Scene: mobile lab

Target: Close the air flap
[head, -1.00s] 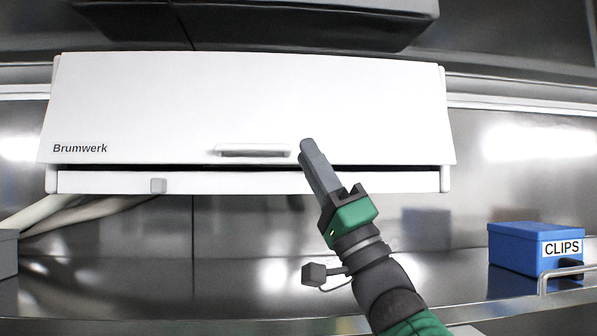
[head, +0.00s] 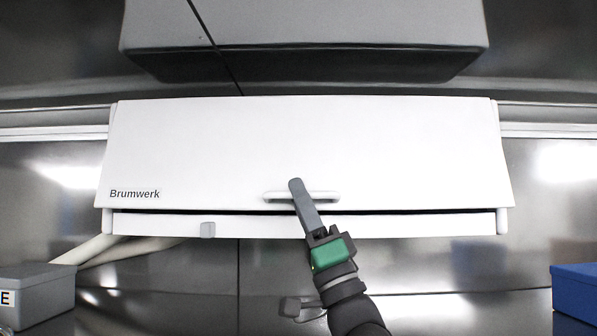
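The white air flap (head: 220,160), marked "Brumwerk", hangs across the front of a white wall unit. A dark narrow gap shows between its lower edge and the unit's lower strip (head: 270,226), so it is slightly open. A pale handle bar (head: 327,196) sits near the flap's lower edge. My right gripper (head: 296,184) reaches up from below, its grey fingers in front of the handle. The fingers look close together, but they overlap from this angle, so whether they are open, or touching the handle, is unclear. My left gripper is out of view.
A grey box (head: 38,290) stands at the lower left and a blue box (head: 578,290) at the lower right. A large grey housing (head: 310,35) is above the unit. Pale hoses (head: 95,250) run below it at left.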

